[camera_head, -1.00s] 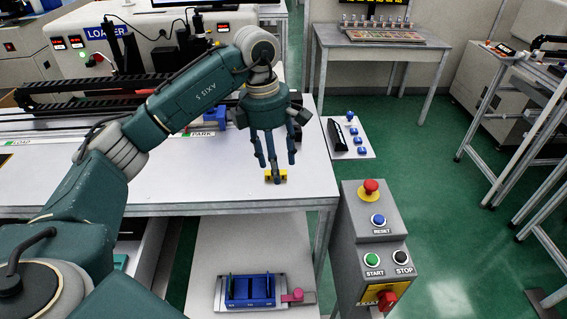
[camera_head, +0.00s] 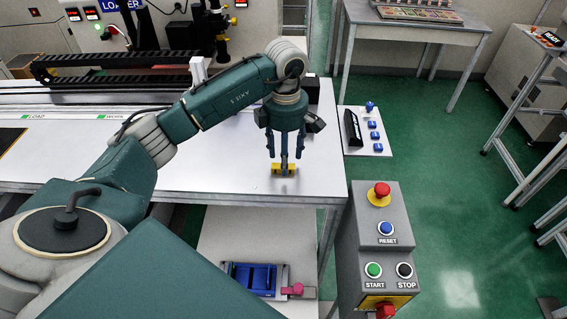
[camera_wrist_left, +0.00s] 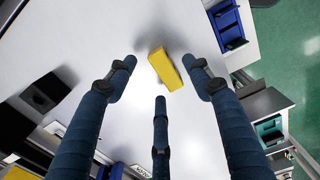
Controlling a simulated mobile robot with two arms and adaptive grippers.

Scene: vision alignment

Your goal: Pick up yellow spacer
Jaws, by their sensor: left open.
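The yellow spacer (camera_head: 284,169) is a small block on the white table near its front right edge. My left gripper (camera_head: 284,160) is above it with its fingers pointing down, and one finger hides the middle of the spacer in the head view. In the left wrist view the spacer (camera_wrist_left: 165,69) lies slightly tilted between the spread fingertips of the gripper (camera_wrist_left: 161,80). The fingers are open, with gaps visible on both sides of the spacer. Whether the fingertips reach the table is hard to tell. My right gripper is not in view.
A control box (camera_head: 378,240) with several buttons stands right of the table's front corner. A small panel with blue buttons (camera_head: 365,132) is at the right. A blue fixture (camera_head: 253,277) sits on a lower shelf. The table left of the gripper is mostly clear.

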